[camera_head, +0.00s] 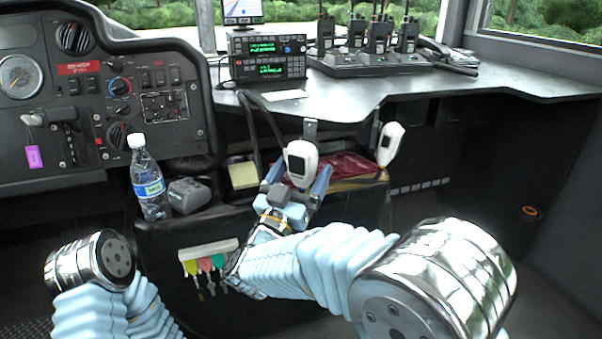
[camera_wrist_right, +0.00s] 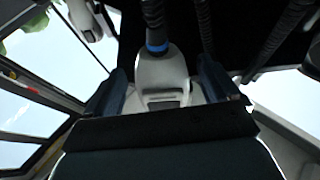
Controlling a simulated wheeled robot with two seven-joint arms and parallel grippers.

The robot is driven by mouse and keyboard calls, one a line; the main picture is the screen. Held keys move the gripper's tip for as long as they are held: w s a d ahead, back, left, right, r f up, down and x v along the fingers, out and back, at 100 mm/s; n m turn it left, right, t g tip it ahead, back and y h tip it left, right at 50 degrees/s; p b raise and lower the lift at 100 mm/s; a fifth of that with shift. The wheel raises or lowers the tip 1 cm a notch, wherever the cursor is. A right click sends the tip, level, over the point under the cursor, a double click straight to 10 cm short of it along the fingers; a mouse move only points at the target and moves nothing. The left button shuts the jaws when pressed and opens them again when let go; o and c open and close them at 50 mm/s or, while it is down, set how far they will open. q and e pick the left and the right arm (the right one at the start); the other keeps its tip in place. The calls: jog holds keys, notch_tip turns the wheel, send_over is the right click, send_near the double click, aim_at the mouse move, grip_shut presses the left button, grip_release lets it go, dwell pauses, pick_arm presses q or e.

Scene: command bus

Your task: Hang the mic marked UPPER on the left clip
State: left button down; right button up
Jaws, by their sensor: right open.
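A white mic (camera_head: 302,160) is upright just below the left clip (camera_head: 310,129) at the desk's front edge; whether it is seated there is hard to tell. My right gripper (camera_head: 299,178) is open, with its fingers on either side of this mic. The wrist view shows the mic (camera_wrist_right: 162,75) between the two fingers, with a blue band (camera_wrist_right: 157,47) on its cord. A second white mic (camera_head: 390,145) is at the right clip (camera_head: 375,134). No UPPER marking is readable on either mic. My left gripper is out of view.
Two stacked radios (camera_head: 267,56) stand on the desk (camera_head: 340,98), with dark cords (camera_head: 258,125) hanging down. Handheld radios (camera_head: 378,40) stand in a charger behind.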

jog(key=shift+s+a+f, duration=0.15)
jog(key=shift+s+f, duration=0.05)
jog(key=shift+s, duration=0.05)
jog(key=v, duration=1.2)
jog(key=w+d+f+n+g+y+p, duration=0.2)
jog(key=w+d+f+y, duration=0.1)
jog(key=f, duration=0.4)
jog(key=w+d+f+n+g+y+p, duration=0.1)
jog(key=w+d+f+g+y+p, duration=0.15)
jog(key=f, duration=0.45)
jog(key=w+d+f+n+g+y+p, duration=0.2)
jog(key=w+d+f+y, duration=0.15)
jog(key=f, duration=0.35)
jog(key=s+d+f+g+y+p, duration=0.1)
jog(key=s+d+f+g, duration=0.15)
jog(key=f, duration=0.25)
jog(key=s+d+f+g+y+p, duration=0.1)
jog(key=s+d+f+g+p, duration=0.1)
jog(key=s+f+g, duration=0.3)
jog(key=s+d+f+m+g+y+p, duration=0.1)
jog(key=s+f+g, duration=0.1)
jog(key=s, duration=0.5)
jog(key=s+d+f+m+g+y+p, duration=0.1)
jog(key=s+f+g+y, duration=0.1)
jog(key=s, duration=0.6)
jog(key=shift+s+d+f+g, duration=0.15)
jog(key=shift+d+f+g, duration=0.15)
jog(key=shift+f+g, duration=0.5)
